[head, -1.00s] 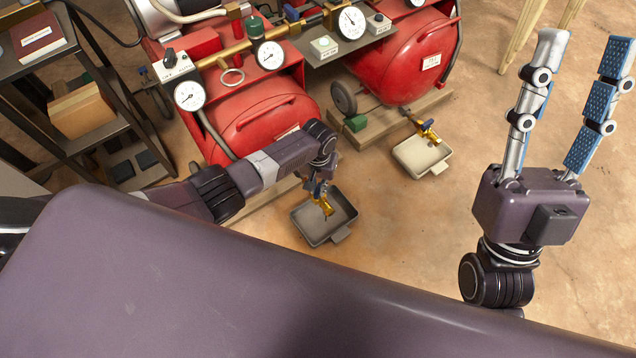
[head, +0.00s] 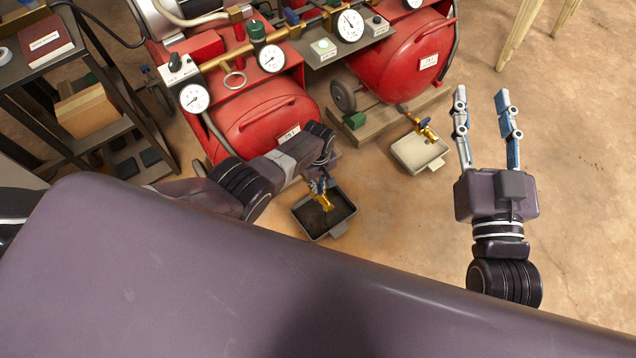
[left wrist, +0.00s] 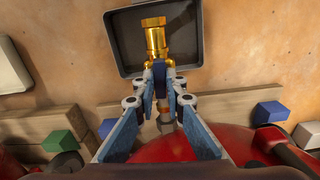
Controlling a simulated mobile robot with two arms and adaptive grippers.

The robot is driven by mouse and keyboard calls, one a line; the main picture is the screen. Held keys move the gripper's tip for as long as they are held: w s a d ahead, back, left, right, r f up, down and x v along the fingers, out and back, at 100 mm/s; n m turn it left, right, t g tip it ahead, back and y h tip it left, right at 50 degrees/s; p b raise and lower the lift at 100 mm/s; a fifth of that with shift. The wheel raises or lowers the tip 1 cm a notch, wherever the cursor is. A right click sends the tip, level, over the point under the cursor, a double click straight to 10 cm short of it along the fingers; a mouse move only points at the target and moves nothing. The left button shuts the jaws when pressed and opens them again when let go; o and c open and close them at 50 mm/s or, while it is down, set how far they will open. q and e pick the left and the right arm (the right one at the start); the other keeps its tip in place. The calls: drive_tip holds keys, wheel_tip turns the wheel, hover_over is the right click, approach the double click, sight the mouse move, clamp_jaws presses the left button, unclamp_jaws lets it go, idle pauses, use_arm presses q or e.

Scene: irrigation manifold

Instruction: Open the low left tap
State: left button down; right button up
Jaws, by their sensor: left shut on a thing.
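The low left tap is a brass spout (head: 324,201) that hangs over a dark grey tray (head: 335,236) in front of the left red tank. My left gripper (head: 319,184) is at the tap. My right gripper (head: 482,92) is open and empty over bare floor.
A second brass tap (head: 425,130) hangs over a pale tray (head: 419,155) below the right red tank (head: 405,60). The left red tank (head: 262,122) stands close to my left arm. A dark shelf (head: 55,70) is at far left.

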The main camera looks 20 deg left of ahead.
use_arm(q)
drive_tip(key=shift+n, duration=0.5)
use_arm(e)
drive_tip(key=shift+d+f+g, duration=0.1)
drive_tip(key=shift+f+g, duration=0.2)
drive_tip(key=shift+f, duration=0.15)
use_arm(q)
drive_tip(key=shift+w, duration=0.1)
drive_tip(key=c, duration=2)
unclamp_jaws()
use_arm(e)
drive_tip(key=shift+f, duration=0.15)
use_arm(q)
drive_tip(key=shift+r, duration=6.05)
